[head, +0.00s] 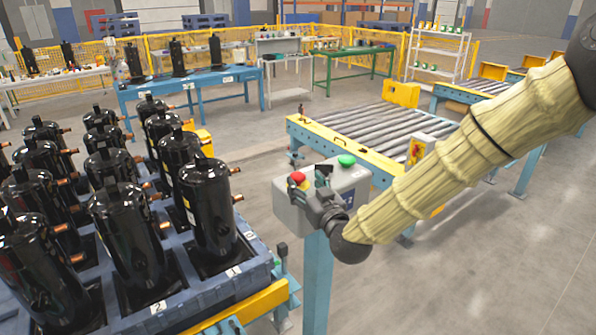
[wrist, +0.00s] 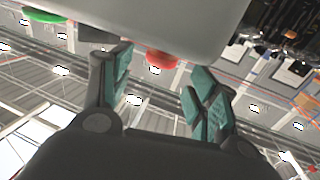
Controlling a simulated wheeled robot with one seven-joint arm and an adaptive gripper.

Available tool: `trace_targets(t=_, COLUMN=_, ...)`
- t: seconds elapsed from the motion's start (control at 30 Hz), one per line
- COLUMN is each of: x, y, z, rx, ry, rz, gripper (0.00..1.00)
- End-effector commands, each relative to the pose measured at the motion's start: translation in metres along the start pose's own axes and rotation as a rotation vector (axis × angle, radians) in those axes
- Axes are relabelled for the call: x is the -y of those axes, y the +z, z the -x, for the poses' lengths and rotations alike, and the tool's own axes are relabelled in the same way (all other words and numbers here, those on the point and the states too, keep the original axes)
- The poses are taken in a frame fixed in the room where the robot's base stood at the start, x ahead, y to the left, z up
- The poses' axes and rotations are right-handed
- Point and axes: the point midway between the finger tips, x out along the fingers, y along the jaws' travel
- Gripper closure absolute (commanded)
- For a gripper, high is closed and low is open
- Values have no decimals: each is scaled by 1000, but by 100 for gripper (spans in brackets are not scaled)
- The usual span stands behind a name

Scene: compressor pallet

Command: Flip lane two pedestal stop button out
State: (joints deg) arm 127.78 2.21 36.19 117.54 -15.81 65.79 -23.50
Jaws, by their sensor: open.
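The pedestal is a grey control box (head: 352,185) on a blue post (head: 316,285), with a small blue label on its side. Its red stop button (head: 297,178) is at the left of the top face and a green button (head: 346,160) is at the right. My gripper (head: 320,177) is at the box, just right of the red button, and partly covers the box front. In the wrist view my gripper (wrist: 160,80) is open, with the red button (wrist: 161,60) between and beyond its fingers. The green button (wrist: 45,15) is at the upper left. I cannot tell whether a finger touches the red button.
A blue pallet (head: 260,268) with several black compressors (head: 207,205) stands close on the left. A roller conveyor (head: 365,125) lies behind the pedestal. A blue table (head: 190,82) with compressors stands farther back. Open floor (head: 480,260) is at the right.

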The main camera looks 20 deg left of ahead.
Motion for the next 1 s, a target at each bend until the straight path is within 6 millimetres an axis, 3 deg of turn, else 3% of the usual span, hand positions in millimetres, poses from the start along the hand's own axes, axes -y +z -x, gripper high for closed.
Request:
trace_targets(t=0.3, x=0, y=-2, z=-44, rx=0, ry=1, rz=0, gripper=40)
trace_targets(t=0.77, x=0, y=0, z=-55, rx=1, ry=0, rz=0, gripper=40)
trace_targets(t=0.87, x=0, y=0, z=-55, rx=1, ry=0, rz=0, gripper=53)
trace_targets(t=1.0, x=0, y=0, z=-55, rx=1, ry=0, rz=0, gripper=79)
